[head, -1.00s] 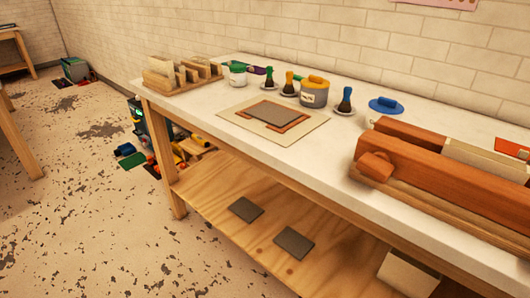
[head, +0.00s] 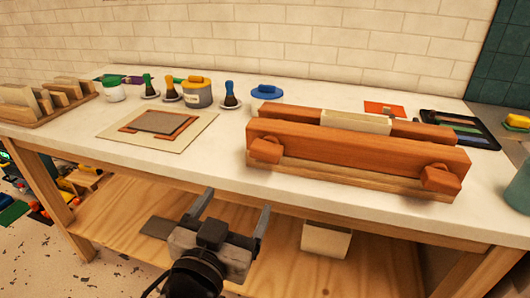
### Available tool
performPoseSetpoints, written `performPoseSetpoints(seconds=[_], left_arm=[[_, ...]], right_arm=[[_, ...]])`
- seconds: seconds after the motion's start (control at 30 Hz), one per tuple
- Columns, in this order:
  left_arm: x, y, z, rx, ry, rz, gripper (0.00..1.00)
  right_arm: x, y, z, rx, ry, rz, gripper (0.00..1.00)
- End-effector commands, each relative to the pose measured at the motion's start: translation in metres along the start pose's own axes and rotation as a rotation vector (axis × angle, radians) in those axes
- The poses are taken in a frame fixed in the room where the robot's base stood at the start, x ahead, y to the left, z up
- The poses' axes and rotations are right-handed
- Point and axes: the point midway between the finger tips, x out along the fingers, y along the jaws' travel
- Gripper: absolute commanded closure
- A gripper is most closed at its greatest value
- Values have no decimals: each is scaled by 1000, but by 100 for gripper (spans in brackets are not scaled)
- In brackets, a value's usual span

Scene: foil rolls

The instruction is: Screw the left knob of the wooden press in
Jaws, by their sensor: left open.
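The wooden press (head: 360,148) lies on the white tabletop, right of the middle in the head view. It has a long reddish-brown front beam, a rear beam and a pale block between them. Its left knob (head: 265,150) sits on the front face near the left end. Its right knob (head: 440,178) sits near the right end. My left gripper (head: 232,205) is in front of the table edge, below and left of the left knob. Its two fingers are spread with nothing between them. My right gripper is not in view.
A framed sheet (head: 158,124) lies on the table left of the press. Brushes and a yellow-lidded pot (head: 198,92) stand behind it, with a blue-lidded pot (head: 266,96) nearer the press. A wooden rack (head: 45,104) stands far left. The table's front edge lies between my gripper and the press.

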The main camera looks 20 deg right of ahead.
Motion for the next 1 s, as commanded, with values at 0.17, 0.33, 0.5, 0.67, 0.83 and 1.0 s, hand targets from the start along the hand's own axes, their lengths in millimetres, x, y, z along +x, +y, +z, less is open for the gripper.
performPoseSetpoints(seconds=[0.17,0.33,0.5,0.67,0.83,1.0], left_arm=[[14,6,-9,18,27,14,18],[45,6,-10,19,27,14,18],[83,6,-11,18,26,14,18],[117,7,-11,19,26,13,18],[144,7,-11,16,24,13,18],[158,7,-11,16,24,13,18]], right_arm=[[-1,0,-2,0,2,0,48],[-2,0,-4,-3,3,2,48],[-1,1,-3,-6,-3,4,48],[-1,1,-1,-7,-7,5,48],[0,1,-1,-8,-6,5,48],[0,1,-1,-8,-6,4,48]])
